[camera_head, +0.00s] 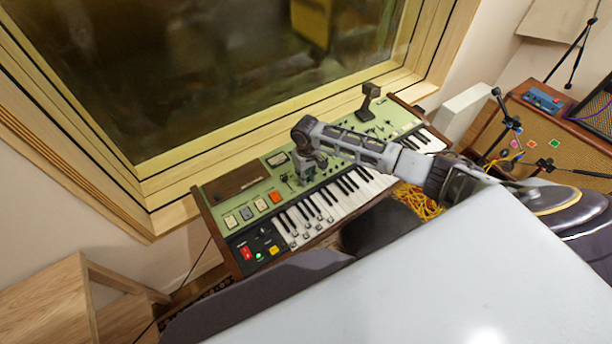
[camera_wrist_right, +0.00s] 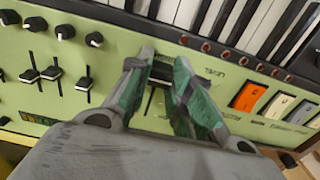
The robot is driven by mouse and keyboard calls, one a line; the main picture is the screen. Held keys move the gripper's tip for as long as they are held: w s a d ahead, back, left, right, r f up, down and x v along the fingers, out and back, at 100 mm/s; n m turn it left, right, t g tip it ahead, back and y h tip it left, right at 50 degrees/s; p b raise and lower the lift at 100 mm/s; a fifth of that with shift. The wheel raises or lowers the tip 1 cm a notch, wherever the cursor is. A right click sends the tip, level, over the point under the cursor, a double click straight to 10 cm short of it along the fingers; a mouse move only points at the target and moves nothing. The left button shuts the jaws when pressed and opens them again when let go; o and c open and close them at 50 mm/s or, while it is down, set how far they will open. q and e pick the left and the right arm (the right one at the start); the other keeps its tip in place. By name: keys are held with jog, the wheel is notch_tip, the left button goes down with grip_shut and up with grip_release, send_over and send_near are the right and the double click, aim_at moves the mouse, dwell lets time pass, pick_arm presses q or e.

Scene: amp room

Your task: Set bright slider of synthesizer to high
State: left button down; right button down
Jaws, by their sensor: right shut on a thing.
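The synthesizer (camera_head: 214,190) has a green panel, wooden ends and a keyboard; it stands below the window. My right gripper (camera_head: 307,172) reaches over its panel, left of the middle. In the right wrist view, the right gripper (camera_wrist_right: 165,88) has its two green-padded fingers around a dark slider cap (camera_wrist_right: 160,72), shut on it. The slider's dark slot runs below the cap between the fingers. The fingers partly hide the cap and the panel lettering, so I cannot read the slider's name. My left gripper is not in view.
Several other sliders (camera_wrist_right: 50,73) and black knobs (camera_wrist_right: 94,40) are beside the gripper. An orange switch (camera_wrist_right: 249,97) is on the other side. A white surface (camera_head: 450,270) fills the front right. An amplifier (camera_head: 545,130) stands at the right, a wooden shelf (camera_head: 50,290) at the left.

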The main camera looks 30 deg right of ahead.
aim_at(294, 167)
jog(key=shift+w, duration=0.1)
jog(key=shift+w+a+b, duration=0.15)
jog(key=shift+w+b, duration=0.05)
jog(key=shift+w, duration=0.85)
jog(key=shift+w+a+b, duration=0.15)
jog(key=shift+w, duration=0.9)
jog(key=shift+w+a+b, duration=0.2)
jog(key=shift+w+b, duration=0.25)
jog(key=shift+w, duration=1.2)
jog(key=shift+r, duration=0.1)
jog(key=c, duration=1.7)
grip_release()
jog(key=shift+w, duration=0.1)
jog(key=o, duration=0.4)
jog(key=shift+w, duration=0.1)
